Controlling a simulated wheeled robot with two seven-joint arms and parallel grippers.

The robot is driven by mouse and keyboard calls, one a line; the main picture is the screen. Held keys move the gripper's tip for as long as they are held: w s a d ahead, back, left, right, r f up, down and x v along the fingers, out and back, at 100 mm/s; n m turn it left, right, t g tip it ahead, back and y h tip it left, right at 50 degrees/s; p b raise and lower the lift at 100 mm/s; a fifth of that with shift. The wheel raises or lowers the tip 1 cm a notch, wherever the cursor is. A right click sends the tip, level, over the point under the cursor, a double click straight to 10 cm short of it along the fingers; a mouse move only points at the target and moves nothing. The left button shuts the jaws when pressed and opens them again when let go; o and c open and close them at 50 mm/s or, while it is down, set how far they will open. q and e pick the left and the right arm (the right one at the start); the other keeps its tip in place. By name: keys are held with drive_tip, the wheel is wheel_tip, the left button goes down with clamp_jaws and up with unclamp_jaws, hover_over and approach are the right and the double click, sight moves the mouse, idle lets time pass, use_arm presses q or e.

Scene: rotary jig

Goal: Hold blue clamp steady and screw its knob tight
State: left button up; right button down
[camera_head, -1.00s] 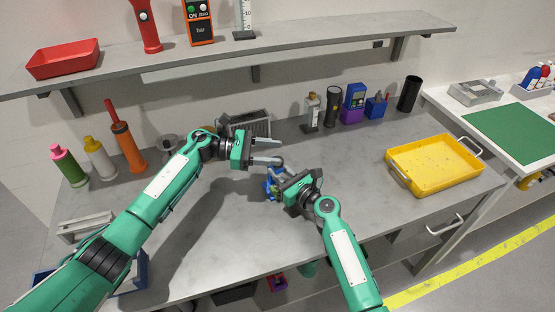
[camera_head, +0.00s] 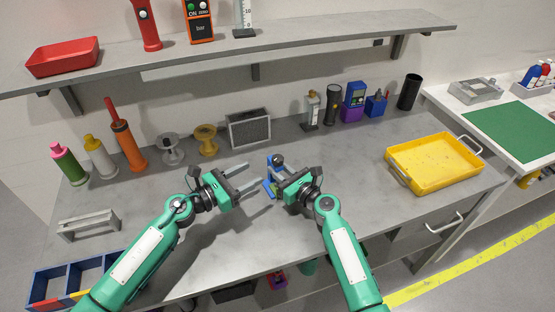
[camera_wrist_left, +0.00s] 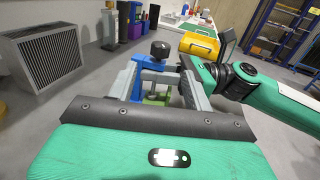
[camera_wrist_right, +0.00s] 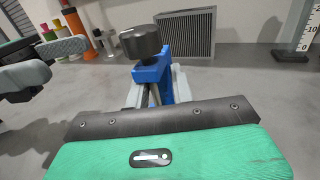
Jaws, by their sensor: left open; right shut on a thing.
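The blue clamp (camera_head: 269,187) stands on the grey workbench with its black knob (camera_head: 278,159) on top. My right gripper (camera_head: 274,183) is shut on the clamp's body from the right; the right wrist view shows the blue clamp (camera_wrist_right: 152,70) between the fingers, below the knob (camera_wrist_right: 141,40). My left gripper (camera_head: 246,177) is open and empty, to the left of the clamp and apart from it, its fingers pointing toward it. In the left wrist view the clamp (camera_wrist_left: 152,67) and knob (camera_wrist_left: 160,49) show beyond the open fingers. The clamp's lower part is partly hidden by my right gripper.
A grey filter box (camera_head: 248,129), a yellow spool (camera_head: 206,139) and a grey spool (camera_head: 171,148) stand behind. A yellow tray (camera_head: 434,162) is at right, a grey bracket (camera_head: 89,224) and blue bins (camera_head: 62,270) at left.

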sight(277, 161)
use_arm(q)
drive_tip(key=x, duration=1)
drive_tip(key=shift+w+d, duration=0.1)
drive_tip(key=shift+d, duration=0.15)
drive_tip(key=c, duration=1)
drive_tip(key=shift+o, duration=0.2)
drive_tip(key=shift+m+g+h, duration=0.3)
drive_tip(key=shift+m+g, duration=0.1)
drive_tip(key=shift+g, duration=0.1)
drive_tip(key=m+g+h, duration=0.1)
drive_tip(key=m+g, duration=0.1)
drive_tip(key=g, duration=0.1)
drive_tip(key=m+g+h, duration=0.1)
drive_tip(key=m+g, duration=0.1)
drive_tip(key=g, duration=0.2)
drive_tip(key=shift+w+m+h, duration=0.1)
drive_tip(key=shift+m+h, duration=0.2)
drive_tip(key=shift+m, duration=0.1)
drive_tip(key=shift+f+m+g, duration=0.1)
drive_tip(key=shift+m+g, duration=1.15)
drive_tip(key=shift+g, duration=0.7)
drive_tip(key=shift+m+g, duration=1.25)
drive_tip(key=shift+g, duration=0.7)
drive_tip(key=shift+g+y, duration=0.3)
drive_tip(key=shift+y, duration=0.1)
